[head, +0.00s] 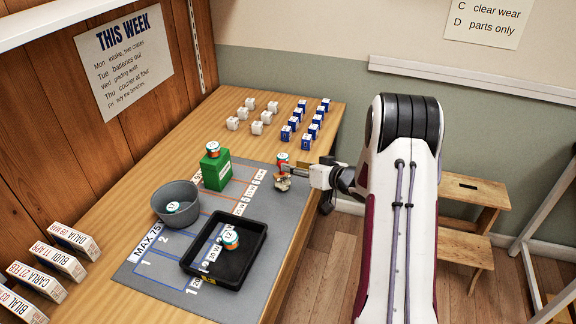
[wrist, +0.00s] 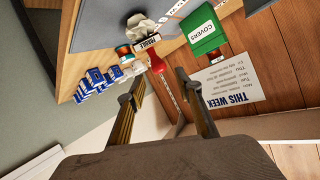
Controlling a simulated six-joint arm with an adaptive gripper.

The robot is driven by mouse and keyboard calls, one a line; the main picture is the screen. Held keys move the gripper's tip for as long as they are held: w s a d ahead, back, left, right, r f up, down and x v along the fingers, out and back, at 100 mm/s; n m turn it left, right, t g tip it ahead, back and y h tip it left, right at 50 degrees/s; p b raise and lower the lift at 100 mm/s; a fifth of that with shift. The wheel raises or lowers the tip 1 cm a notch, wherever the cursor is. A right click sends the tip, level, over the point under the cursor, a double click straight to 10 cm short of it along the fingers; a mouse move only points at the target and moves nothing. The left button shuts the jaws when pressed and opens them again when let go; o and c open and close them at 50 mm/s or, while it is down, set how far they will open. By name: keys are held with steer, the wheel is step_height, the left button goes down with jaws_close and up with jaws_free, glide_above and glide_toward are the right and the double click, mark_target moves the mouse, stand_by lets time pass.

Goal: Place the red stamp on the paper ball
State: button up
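The red stamp (wrist: 157,64), with a red handle and a block labelled FRAGILE, shows in the wrist view, which is turned roughly upside down. Its block rests against the crumpled white paper ball (wrist: 140,26) on the ball's upper side, and the handle points up. In the head view the paper ball (head: 282,184) is near the far right of the grey mat. My gripper (wrist: 155,86) is open, its two fingers apart with the handle near the gap between them. In the head view my gripper (head: 305,173) is just right of the ball, and the stamp is hard to make out there.
A round orange-and-teal roll (head: 282,158) stands close behind the ball. A green box (head: 215,171) with a roll on top, a grey bowl (head: 165,208) and a black tray (head: 248,271) are to the left. Blue and white boxes (head: 306,141) stand behind.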

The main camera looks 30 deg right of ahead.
steer(key=shift+v, duration=2.6)
steer(key=shift+a, duration=0.1)
step_height(320, 180, up, 12)
steer(key=s+a+g+h, duration=0.1)
steer(key=h, duration=0.4)
steer(key=s+a+r+m+g+h, duration=0.1)
steer(key=s+a+r+g+h, duration=0.1)
steer(key=s+a+r, duration=0.45)
steer(key=s+a+g+y, duration=0.1)
steer(key=s+a, duration=0.4)
steer(key=s, duration=0.5)
steer(key=s+a+n+g+y, duration=0.1)
steer(key=s+a, duration=0.4)
steer(key=s, duration=0.5)
steer(key=s+a+g+y, duration=0.1)
steer(key=s+a+g, duration=0.1)
steer(key=s+a, duration=0.4)
steer(key=s+f, duration=0.1)
steer(key=s, duration=0.3)
steer(key=shift+s, duration=0.2)
